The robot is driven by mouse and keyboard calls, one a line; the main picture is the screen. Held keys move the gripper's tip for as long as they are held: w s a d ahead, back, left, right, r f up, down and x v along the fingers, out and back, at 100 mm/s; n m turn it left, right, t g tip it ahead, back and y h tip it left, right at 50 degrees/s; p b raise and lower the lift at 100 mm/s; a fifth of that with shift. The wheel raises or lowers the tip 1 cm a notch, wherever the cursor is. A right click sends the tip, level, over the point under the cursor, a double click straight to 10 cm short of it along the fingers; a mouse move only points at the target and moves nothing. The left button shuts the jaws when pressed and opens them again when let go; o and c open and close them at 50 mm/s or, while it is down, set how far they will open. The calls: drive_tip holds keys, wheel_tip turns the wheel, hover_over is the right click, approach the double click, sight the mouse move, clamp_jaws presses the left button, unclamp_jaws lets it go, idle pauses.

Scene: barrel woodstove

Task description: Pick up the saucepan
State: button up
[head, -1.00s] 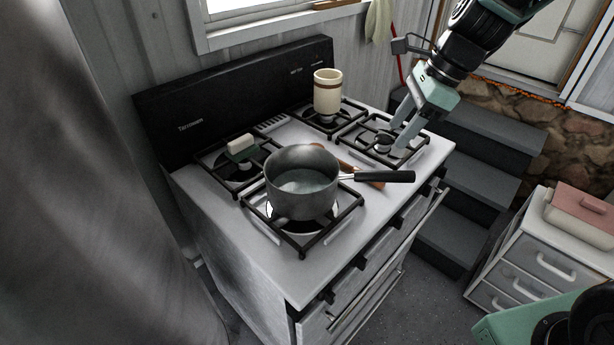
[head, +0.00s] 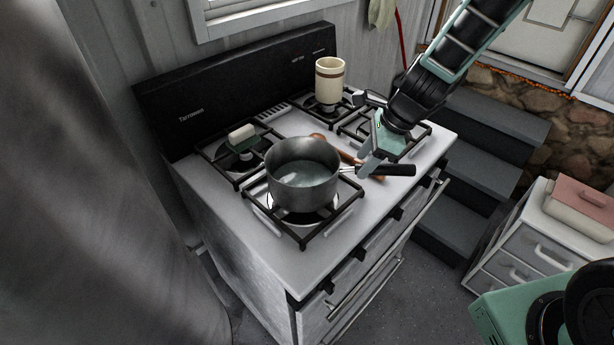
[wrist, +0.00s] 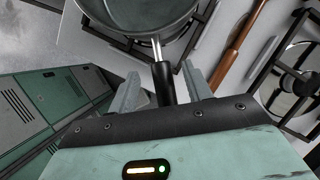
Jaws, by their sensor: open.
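The grey metal saucepan (head: 302,180) stands upright on the front left burner of the stove (head: 270,245) in the head view. Its black handle (head: 398,170) points right. My gripper (head: 368,170) is at the handle, near where the black grip meets the metal shank. In the wrist view the black handle (wrist: 164,84) lies between the two spread fingers of my gripper (wrist: 160,88), with a gap on each side. The pan's rim and part of its inside (wrist: 135,15) show at the top of that view. The fingers are open and not closed on the handle.
A wooden-handled utensil (wrist: 240,38) lies beside the pan handle. A cream canister (head: 329,82) stands on the back right burner, and a small white-and-green block (head: 241,136) on the back left one. Dark steps (head: 470,150) and a drawer unit (head: 530,245) are at right.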

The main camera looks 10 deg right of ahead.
sight(360, 165)
drive_tip(key=shift+p+x, duration=0.3)
drive_tip(key=shift+x, duration=1.65)
drive_tip(key=shift+w, duration=0.1)
clamp_jaws()
drive_tip(key=shift+r, duration=0.1)
